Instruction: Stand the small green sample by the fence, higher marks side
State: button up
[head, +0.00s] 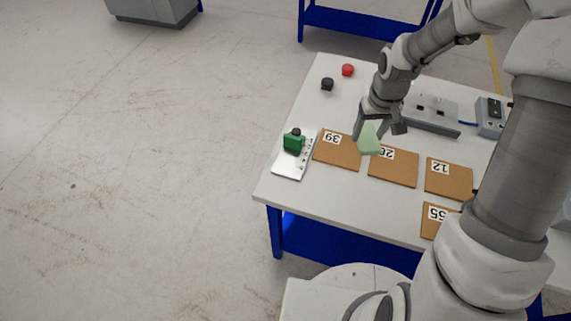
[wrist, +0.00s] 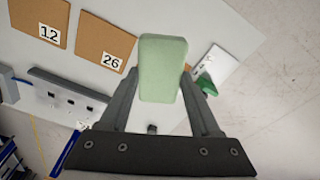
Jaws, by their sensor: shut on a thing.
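The small green sample (head: 369,139) is a pale green foam block. My gripper (head: 377,127) is shut on it and holds it above the table, near the boards labelled 39 and 26. In the wrist view the sample (wrist: 163,66) sits between both fingers, its broad face toward the camera and its far end past the fingertips. A long grey rail stands along a pale fixture (head: 432,107) at the back of the table; it also shows in the wrist view (wrist: 66,84). I cannot tell whether this rail is the fence, and no scale marks are readable.
Black (head: 327,84) and red (head: 348,70) knobs stand at the back left.

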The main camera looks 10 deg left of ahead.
jog(key=w+a+f+n+b, duration=0.4)
jog(key=a+f+n+b, duration=0.35)
jog(key=a, duration=0.25)
jog(key=n+g+y+b, duration=0.1)
jog(key=n+b, duration=0.5)
jog(key=b, duration=0.3)
send_over(287, 160)
notch_tip(287, 160, down, 4)
jog(key=f, duration=0.9)
jog(key=shift+s+d+f+b, duration=0.15)
jog(key=shift+d+f+b, duration=0.05)
jog(key=shift+b, duration=0.1)
jog(key=shift+f, duration=0.1)
jog(key=shift+f, duration=0.15)
jog(key=o, duration=1)
